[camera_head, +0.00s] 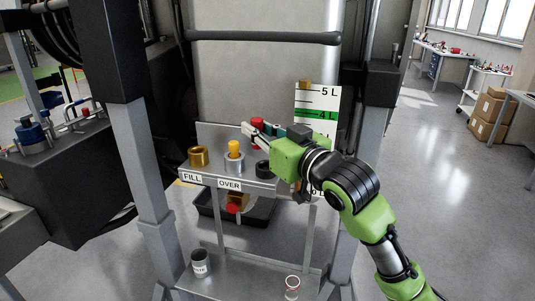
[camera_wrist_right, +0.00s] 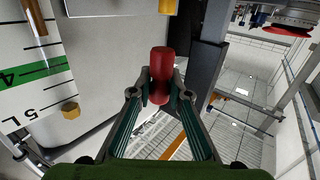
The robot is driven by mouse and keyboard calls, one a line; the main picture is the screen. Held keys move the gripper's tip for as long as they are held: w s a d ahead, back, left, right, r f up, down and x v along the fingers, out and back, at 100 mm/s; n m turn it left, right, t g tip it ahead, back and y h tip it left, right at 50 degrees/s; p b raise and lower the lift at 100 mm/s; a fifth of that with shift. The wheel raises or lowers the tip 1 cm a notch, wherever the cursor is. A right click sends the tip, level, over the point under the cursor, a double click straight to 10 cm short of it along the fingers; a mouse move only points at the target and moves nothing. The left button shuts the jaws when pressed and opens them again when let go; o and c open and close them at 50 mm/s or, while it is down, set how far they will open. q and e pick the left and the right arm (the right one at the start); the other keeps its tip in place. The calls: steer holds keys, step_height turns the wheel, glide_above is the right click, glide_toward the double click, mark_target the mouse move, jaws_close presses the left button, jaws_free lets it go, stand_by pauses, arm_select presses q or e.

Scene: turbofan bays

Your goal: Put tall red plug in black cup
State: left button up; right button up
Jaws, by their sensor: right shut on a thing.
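The tall red plug (camera_head: 257,123) is held by my right gripper (camera_head: 256,132), above the shelf and behind the black cup as seen in the head view. In the right wrist view the red plug (camera_wrist_right: 161,64) sits between the two fingertips (camera_wrist_right: 161,90), which are shut on it. The black cup (camera_head: 263,170) stands on the right part of the shelf, partly covered by my right gripper and wrist. The plug is apart from the cup. My left gripper is in neither view.
The shelf (camera_head: 222,178) also holds a brass ring (camera_head: 198,157) by the FILL label and a yellow plug (camera_head: 235,148) in a silver cup by OVER. A black tray (camera_head: 262,213) lies below. A level scale (camera_head: 318,100) stands behind. A grey cup (camera_head: 199,263) stands lower.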

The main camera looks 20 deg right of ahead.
steer(key=w+d+f, duration=0.2)
steer(key=f, duration=0.1)
steer(key=w+d+f+p, duration=0.1)
steer(key=w+f, duration=0.1)
steer(key=shift+w+d+f, duration=0.1)
steer(key=shift+w+f, duration=0.05)
steer(key=shift+f, duration=0.05)
steer(key=f, duration=0.1)
steer(key=f+p, duration=0.1)
steer(key=f, duration=0.2)
steer(key=shift+w+d, duration=0.25)
steer(key=shift+w, duration=0.15)
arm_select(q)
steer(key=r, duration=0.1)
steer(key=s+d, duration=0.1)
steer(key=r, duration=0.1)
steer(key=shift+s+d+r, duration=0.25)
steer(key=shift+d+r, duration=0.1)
arm_select(e)
steer(key=shift+s, duration=0.1)
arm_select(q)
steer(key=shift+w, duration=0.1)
arm_select(e)
steer(key=shift+f, duration=0.1)
steer(key=shift+f, duration=0.15)
steer(key=o, duration=0.9)
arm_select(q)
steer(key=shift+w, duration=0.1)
